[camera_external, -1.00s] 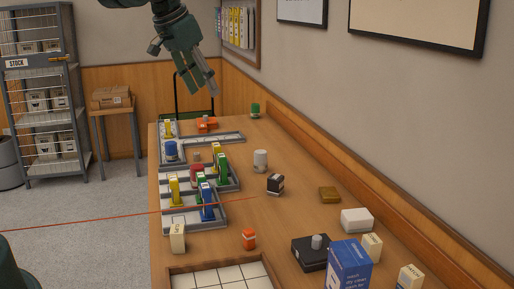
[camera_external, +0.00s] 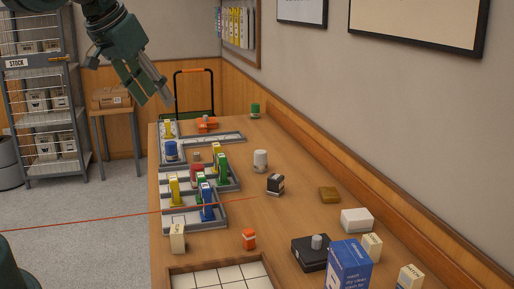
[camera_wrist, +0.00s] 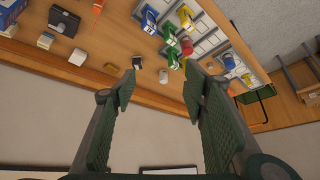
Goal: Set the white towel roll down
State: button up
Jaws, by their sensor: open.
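A small white cylinder, which looks like the white towel roll (camera_external: 260,161), stands upright on the wooden table, right of the grey trays. My gripper (camera_external: 163,97) is raised above the table's far left side, well apart from the roll. In the wrist view my gripper (camera_wrist: 160,92) has its two fingers wide apart, with nothing held between them.
Grey divided trays (camera_external: 230,136) with colourful upright packets line the table's left side. A black box (camera_external: 275,184) stands near the roll. A blue box (camera_external: 348,266), a white box (camera_external: 356,220) and a tiled tray (camera_external: 178,271) are nearer. The wall bounds the right.

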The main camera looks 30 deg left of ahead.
jog(key=s+f+n, duration=0.1)
jog(key=s+f, duration=0.2)
jog(key=s, duration=0.6)
jog(key=shift+s+a+f+t, duration=0.15)
jog(key=shift+s+a+t, duration=0.1)
jog(key=shift+t, duration=0.15)
